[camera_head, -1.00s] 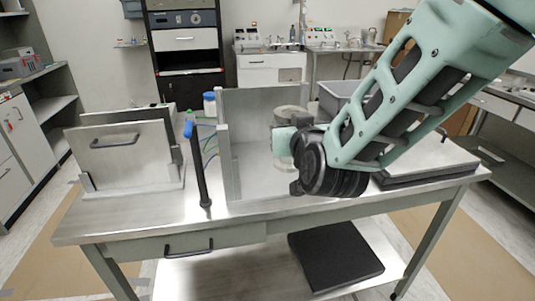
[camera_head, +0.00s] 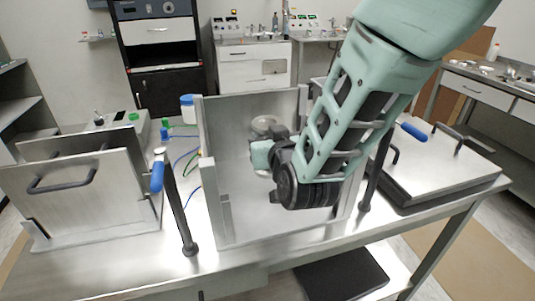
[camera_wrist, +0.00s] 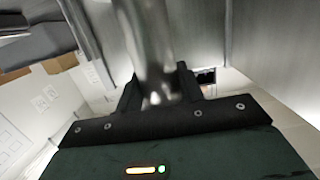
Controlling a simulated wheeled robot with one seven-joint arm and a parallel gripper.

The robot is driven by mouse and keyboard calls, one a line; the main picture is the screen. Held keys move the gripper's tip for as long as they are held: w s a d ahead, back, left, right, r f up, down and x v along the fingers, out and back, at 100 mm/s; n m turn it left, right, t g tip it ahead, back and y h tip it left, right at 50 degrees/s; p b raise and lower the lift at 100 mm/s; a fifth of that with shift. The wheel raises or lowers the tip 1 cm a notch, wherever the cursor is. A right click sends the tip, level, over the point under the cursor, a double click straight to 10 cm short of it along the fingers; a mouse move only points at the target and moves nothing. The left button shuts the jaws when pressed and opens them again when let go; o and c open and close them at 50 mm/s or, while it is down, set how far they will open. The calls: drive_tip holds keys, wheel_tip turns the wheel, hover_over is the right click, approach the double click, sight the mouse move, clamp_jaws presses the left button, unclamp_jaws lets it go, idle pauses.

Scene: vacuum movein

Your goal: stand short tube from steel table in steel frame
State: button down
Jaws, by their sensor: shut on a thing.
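The short tube is a shiny metal cylinder, and in the wrist view (camera_wrist: 148,40) it stands between my two dark fingers. My gripper (camera_wrist: 158,88) is shut on it. In the head view the tube's round end (camera_head: 267,124) shows just beyond my gripper, whose fingers are mostly hidden by my wrist. The steel frame (camera_head: 227,150) is an open box of upright steel plates on the steel table (camera_head: 225,262). My gripper and the tube are over the frame's inside in the head view. I cannot tell whether the tube touches its floor.
Upright steel plates with a handle (camera_head: 70,185) stand at the left. A blue-handled black post (camera_head: 178,210) stands left of the frame, another (camera_head: 372,180) right of it. A flat lid with handles (camera_head: 440,165) lies at the right. Cables and a blue-capped jar (camera_head: 188,107) are behind.

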drive_tip(key=shift+f, duration=2.1)
drive_tip(key=shift+f, duration=0.1)
drive_tip(key=shift+f, duration=0.1)
drive_tip(key=c, duration=0.9)
unclamp_jaws()
